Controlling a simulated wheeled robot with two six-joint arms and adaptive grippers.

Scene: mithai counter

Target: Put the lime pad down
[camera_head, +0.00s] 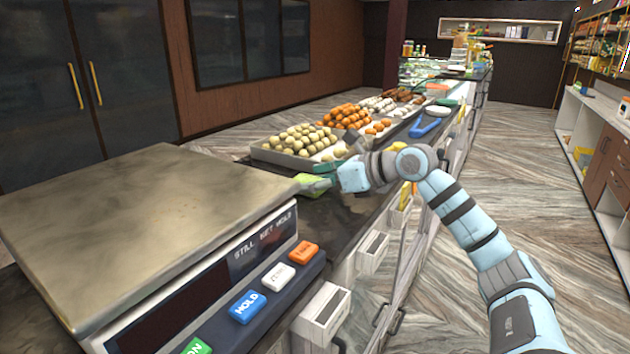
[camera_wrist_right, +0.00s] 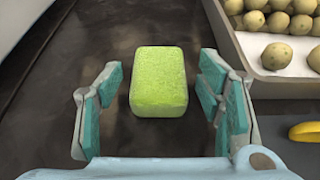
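The lime pad (camera_head: 311,183) is a bright green, rounded block on the dark counter, just right of the scale. In the right wrist view the pad (camera_wrist_right: 158,82) appears to lie flat on the counter. My right gripper (camera_head: 318,182) is right at it. In the wrist view its teal-padded fingers (camera_wrist_right: 160,100) are spread wide, one on each side of the pad, with a visible gap on both sides. The gripper holds nothing. In the head view the fingers are small and partly overlap the pad. My left gripper is not in view.
A large scale (camera_head: 150,215) fills the near left of the counter (camera_head: 345,212). A tray (camera_wrist_right: 245,75) of round pale sweets stands close to the right gripper. A yellow object (camera_wrist_right: 305,131) lies on a dark grey surface beside it. More sweets and a blue item (camera_head: 425,127) are farther along.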

